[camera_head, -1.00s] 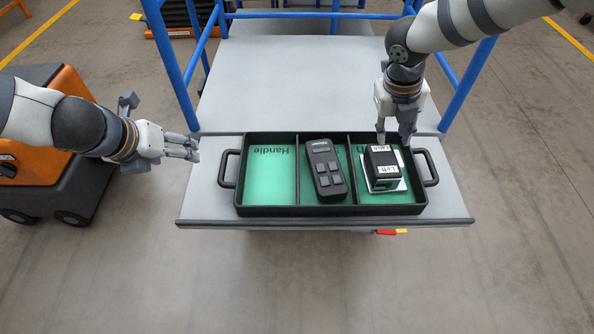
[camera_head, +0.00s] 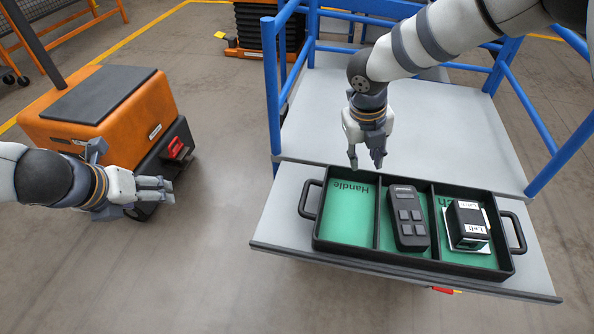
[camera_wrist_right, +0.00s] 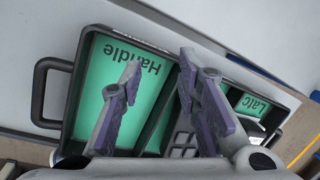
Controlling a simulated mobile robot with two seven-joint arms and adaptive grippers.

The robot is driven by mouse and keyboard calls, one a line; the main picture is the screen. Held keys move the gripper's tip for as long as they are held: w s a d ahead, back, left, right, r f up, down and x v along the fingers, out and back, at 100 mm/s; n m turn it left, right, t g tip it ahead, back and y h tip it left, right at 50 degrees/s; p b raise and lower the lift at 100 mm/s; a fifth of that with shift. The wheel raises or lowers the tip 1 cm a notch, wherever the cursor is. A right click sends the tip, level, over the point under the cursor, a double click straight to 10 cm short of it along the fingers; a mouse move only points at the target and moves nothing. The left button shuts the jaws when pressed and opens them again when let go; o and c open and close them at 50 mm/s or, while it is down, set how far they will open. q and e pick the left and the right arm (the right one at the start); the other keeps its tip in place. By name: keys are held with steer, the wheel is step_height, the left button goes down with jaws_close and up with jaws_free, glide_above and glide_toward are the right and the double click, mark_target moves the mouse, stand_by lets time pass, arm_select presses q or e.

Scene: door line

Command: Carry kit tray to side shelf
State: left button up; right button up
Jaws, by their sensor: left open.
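The kit tray (camera_head: 411,263) is black with a loop handle at each end and three green-floored compartments. It rests on a grey ledge. Its left compartment, marked "Handle", is empty. A dark keypad unit (camera_head: 408,217) lies in the middle one, and a black block labelled "Left" and "Latch" (camera_head: 467,224) sits in the right one. My right gripper (camera_head: 365,163) is open and empty above the tray's back edge, fingers pointing down; the wrist view shows its parted fingers (camera_wrist_right: 160,95) over the tray. My left gripper (camera_head: 168,190) is open and empty, left of the ledge. I cannot identify a side shelf.
The grey ledge (camera_head: 285,225) fronts a grey platform (camera_head: 440,130) with blue rails (camera_head: 272,90). An orange and black wheeled vehicle (camera_head: 110,105) stands at left, close behind my left gripper. Open floor lies in front and left of the ledge.

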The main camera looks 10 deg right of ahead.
steer(key=shift+w+a, duration=0.1)
steer(key=shift+a, duration=0.15)
steer(key=shift+d, duration=0.1)
steer(key=o, duration=0.8)
steer(key=v, duration=0.8)
steer(key=d+v, duration=0.1)
steer(key=v, duration=0.3)
steer(key=shift+s, duration=0.35)
steer(key=shift+a, duration=0.1)
